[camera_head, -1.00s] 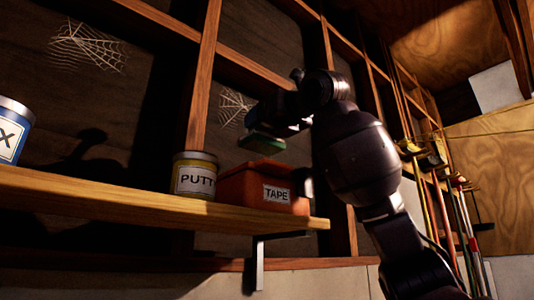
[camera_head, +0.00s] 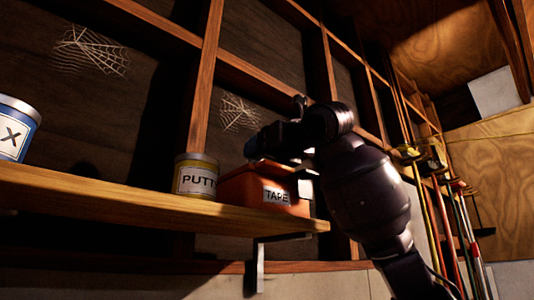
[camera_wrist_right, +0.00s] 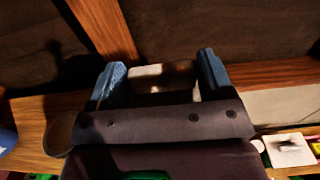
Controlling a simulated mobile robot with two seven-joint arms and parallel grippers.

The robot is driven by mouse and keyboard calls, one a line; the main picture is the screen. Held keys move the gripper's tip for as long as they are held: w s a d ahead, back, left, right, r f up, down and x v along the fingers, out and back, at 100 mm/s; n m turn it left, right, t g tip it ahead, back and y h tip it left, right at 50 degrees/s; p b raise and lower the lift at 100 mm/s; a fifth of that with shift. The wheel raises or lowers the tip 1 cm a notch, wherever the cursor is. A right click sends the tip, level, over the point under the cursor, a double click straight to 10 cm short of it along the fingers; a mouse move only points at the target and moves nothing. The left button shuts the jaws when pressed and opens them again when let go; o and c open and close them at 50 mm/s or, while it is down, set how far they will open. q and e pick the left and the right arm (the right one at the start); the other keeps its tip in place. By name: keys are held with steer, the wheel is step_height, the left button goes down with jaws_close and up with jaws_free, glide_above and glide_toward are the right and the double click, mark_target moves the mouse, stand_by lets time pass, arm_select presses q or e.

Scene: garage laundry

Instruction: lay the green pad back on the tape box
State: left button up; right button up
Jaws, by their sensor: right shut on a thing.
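The orange tape box (camera_head: 237,188), labelled TAPE, stands on the wooden shelf near its right end. My right gripper (camera_head: 256,147) is low over the top of the box, and part of the arm covers the box's right side. The green pad cannot be made out in the head view now. In the right wrist view the blue fingers of my right gripper (camera_wrist_right: 162,76) stand on either side of a pale block, which I take to be the pad, gripped between them. Whether the pad touches the box is hidden. My left gripper is not in view.
A yellow putty tin (camera_head: 195,181) stands close to the left of the box. A blue tin (camera_head: 16,130) stands at the far left of the shelf (camera_head: 120,196). A wooden stud (camera_head: 203,85) rises behind. Long-handled tools (camera_head: 440,215) lean at the right.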

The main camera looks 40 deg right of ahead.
steer(key=o, duration=1.1)
steer(key=shift+f, duration=0.1)
steer(key=s, duration=0.4)
steer(key=s+b, duration=0.1)
steer(key=s, duration=0.3)
steer(key=s+d+b, duration=0.1)
steer(key=s, duration=0.3)
